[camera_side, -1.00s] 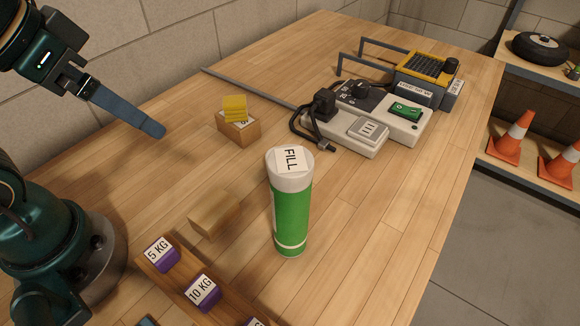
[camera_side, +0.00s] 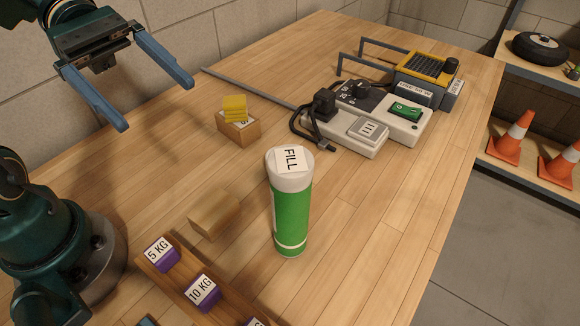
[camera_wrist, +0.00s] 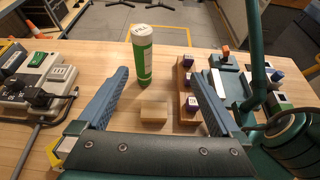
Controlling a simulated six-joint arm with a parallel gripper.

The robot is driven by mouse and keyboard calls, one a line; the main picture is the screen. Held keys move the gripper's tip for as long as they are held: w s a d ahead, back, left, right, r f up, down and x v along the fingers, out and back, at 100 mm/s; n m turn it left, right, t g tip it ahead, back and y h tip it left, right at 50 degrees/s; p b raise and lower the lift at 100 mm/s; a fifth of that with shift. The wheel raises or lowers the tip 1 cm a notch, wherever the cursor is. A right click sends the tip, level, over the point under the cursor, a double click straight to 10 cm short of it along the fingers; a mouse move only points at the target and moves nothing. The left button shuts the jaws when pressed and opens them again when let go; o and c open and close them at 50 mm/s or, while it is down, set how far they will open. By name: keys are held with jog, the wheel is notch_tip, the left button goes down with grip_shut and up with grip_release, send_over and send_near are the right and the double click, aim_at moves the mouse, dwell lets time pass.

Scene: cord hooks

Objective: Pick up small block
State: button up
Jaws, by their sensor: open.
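A small plain wooden block (camera_side: 214,215) lies on the workbench, left of a green cylinder with a white top marked FILL (camera_side: 290,205). In the wrist view the block (camera_wrist: 154,112) shows below the cylinder (camera_wrist: 142,58), between my two fingers in the picture. My gripper (camera_side: 154,105) is open and empty, high above the bench at the upper left. Its two blue fingers are spread well apart and touch nothing. They also show in the wrist view (camera_wrist: 159,78).
A wooden rack (camera_side: 180,282) with purple weights marked 5 KG and 10 KG stands close in front of the block. A wooden box (camera_side: 239,132) with yellow pieces on top sits farther back. A power strip (camera_side: 345,132) with a cord lies behind the cylinder.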

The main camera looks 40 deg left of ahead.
send_near(207, 203)
jog(key=shift+n+h, duration=0.3)
jog(key=x, duration=0.5)
jog(key=shift+s+f, duration=0.1)
jog(key=shift+f, duration=0.3)
jog(key=shift+x, duration=2.55)
jog(key=c, duration=1.1)
jog(key=shift+r, duration=0.15)
